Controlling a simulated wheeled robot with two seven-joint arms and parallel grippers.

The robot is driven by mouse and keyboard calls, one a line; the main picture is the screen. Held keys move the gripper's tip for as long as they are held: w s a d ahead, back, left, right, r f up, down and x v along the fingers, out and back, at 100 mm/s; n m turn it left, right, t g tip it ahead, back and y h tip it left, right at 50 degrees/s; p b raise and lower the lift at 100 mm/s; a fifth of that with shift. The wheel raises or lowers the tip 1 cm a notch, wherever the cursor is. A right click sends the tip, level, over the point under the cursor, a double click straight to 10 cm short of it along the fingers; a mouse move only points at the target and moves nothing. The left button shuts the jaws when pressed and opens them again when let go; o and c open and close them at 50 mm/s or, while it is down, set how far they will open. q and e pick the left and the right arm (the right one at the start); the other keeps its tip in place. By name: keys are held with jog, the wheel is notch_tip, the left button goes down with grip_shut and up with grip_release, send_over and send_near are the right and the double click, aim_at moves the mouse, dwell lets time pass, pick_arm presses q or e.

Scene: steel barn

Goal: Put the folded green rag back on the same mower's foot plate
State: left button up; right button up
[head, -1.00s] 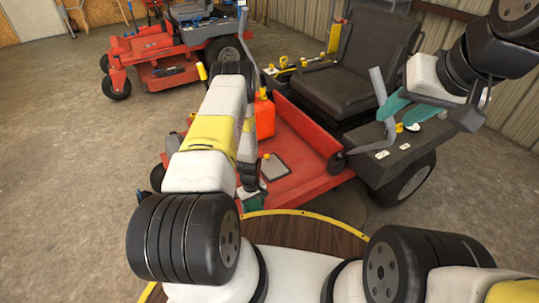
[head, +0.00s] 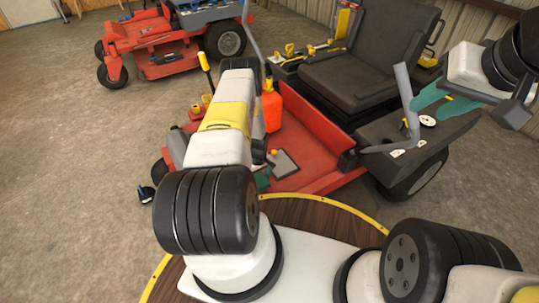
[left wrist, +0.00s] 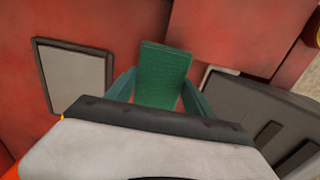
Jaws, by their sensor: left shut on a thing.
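The folded green rag (left wrist: 163,72) is held between the teal fingers of my left gripper (left wrist: 160,88) in the left wrist view. In the head view a small part of the rag (head: 262,182) shows beside my left arm, which hides most of that gripper. The rag is over the near side of the red mower's foot plate (head: 318,172), near its grey pad (head: 286,162). I cannot tell whether it touches the plate. My right gripper (head: 438,98) is at the right, by the same mower's grey lever, with its fingers apart and nothing seen between them.
An orange bottle (head: 271,108) stands on the mower beyond my left arm. The mower's black seat (head: 365,70) and grey lever (head: 405,105) rise behind and right. A second red mower (head: 150,45) stands at the back left. The concrete floor at left is mostly clear.

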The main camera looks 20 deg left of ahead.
aim_at(259, 179)
pick_arm(q)
jog(key=shift+w+a+f, duration=0.1)
jog(key=shift+w+a, duration=0.25)
jog(key=shift+w, duration=0.25)
jog(key=shift+w+a+f, duration=0.1)
jog(key=shift+w+a, duration=0.2)
jog(key=shift+w, duration=0.3)
jog(key=shift+f, duration=1.7)
jog(key=o, duration=1.6)
jog(key=shift+f, duration=0.1)
